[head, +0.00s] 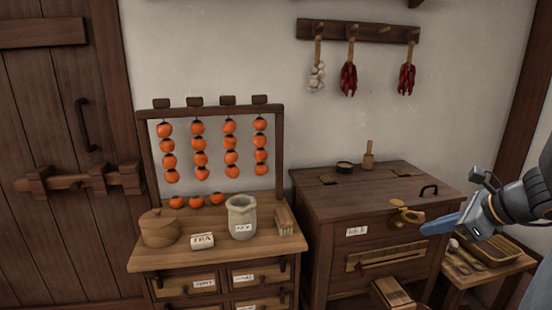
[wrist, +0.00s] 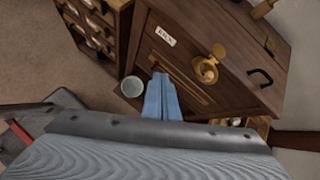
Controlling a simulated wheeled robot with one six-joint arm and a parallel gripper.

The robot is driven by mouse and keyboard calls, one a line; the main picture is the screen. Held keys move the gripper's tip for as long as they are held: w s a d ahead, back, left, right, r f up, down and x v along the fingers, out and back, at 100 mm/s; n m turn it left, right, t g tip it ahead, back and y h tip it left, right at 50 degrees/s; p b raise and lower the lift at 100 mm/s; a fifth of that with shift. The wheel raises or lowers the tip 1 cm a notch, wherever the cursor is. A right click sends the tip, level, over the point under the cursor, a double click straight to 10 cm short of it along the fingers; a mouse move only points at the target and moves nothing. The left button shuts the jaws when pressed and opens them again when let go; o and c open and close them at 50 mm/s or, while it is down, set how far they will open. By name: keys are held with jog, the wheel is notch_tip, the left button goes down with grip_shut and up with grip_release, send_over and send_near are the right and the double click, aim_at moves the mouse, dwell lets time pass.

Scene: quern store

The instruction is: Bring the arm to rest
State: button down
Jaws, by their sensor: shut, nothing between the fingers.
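My gripper (head: 440,226) is at the right in the head view, its blue fingers pointing left in front of the dark wooden chest (head: 335,205). The fingers are together with nothing between them. In the wrist view the blue fingers (wrist: 161,88) of my gripper point up the picture towards the chest front (wrist: 185,50). A brass hasp (head: 405,214) on the chest lies close to the fingertips in the head view; it also shows in the wrist view (wrist: 207,68), to the right of the fingers.
A small cabinet (head: 190,262) with labelled drawers stands left of the chest, below a rack of hanging orange fruit (head: 230,140). A low table (head: 460,285) with a tray stands at the right. A pale round vessel (wrist: 132,86) shows left of the fingers in the wrist view.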

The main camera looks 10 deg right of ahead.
jog(key=s+a+f+n+g+h, duration=0.1)
jog(key=s+a+f+n+g, duration=0.1)
jog(key=a+n, duration=0.6)
jog(key=s+a+f+n+g+h, duration=0.1)
jog(key=s+a+f+n+g, duration=0.1)
jog(key=a+n, duration=0.6)
jog(key=s+a+f+n+g+h, duration=0.1)
jog(key=s+a+f+n+g, duration=0.2)
jog(key=a+n, duration=0.5)
jog(key=s+n, duration=0.1)
jog(key=n, duration=0.2)
jog(key=shift+a+f, duration=0.15)
jog(key=shift+a, duration=0.1)
jog(key=c, duration=2.4)
grip_release()
jog(key=shift+a+n, duration=0.2)
jog(key=shift+n, duration=0.2)
jog(key=o, duration=0.5)
jog(key=shift+o, duration=0.2)
jog(key=shift+a, duration=0.1)
